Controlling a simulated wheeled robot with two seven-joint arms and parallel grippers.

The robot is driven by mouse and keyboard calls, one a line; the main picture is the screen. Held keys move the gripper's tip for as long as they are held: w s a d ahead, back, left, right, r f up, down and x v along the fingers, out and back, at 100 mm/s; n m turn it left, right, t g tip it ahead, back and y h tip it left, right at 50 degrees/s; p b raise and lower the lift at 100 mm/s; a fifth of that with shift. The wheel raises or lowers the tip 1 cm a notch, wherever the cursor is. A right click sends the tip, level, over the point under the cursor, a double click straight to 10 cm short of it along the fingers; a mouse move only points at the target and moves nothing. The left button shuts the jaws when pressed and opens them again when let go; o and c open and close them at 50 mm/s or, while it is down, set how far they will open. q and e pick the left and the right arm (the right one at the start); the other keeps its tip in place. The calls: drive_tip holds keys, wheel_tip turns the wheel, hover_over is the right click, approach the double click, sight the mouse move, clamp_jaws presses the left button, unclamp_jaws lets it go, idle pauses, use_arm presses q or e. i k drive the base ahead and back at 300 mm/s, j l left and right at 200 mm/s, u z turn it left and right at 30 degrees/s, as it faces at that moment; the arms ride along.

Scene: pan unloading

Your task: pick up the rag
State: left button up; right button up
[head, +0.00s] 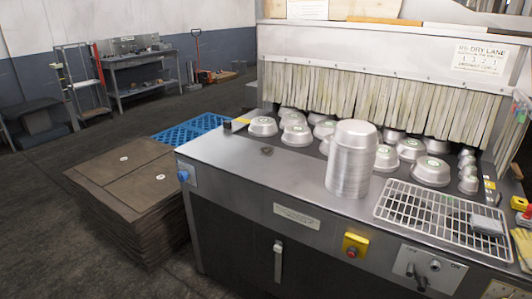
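A small grey folded thing (487,224), which looks like a rag, lies on the right end of a white wire rack (415,212). The rack sits on the steel counter (225,158) at the right. The grey thing is too small for me to be sure that it is cloth. Neither of my grippers is in view.
A tall stack of metal pans (350,165) stands left of the rack. Several upturned pans (296,135) lie behind it before a strip curtain (350,92). Yellow gloves (523,246) lie at the right edge. The counter's left front is mostly clear. Brown stacked sheets (125,180) stand left.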

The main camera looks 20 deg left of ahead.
sight(488, 227)
drive_tip(key=i+z, duration=0.15)
drive_tip(key=i+j+z, duration=0.3)
drive_tip(key=i+j, duration=0.15)
drive_tip(key=j+z, duration=0.3)
drive_tip(key=j, duration=0.55)
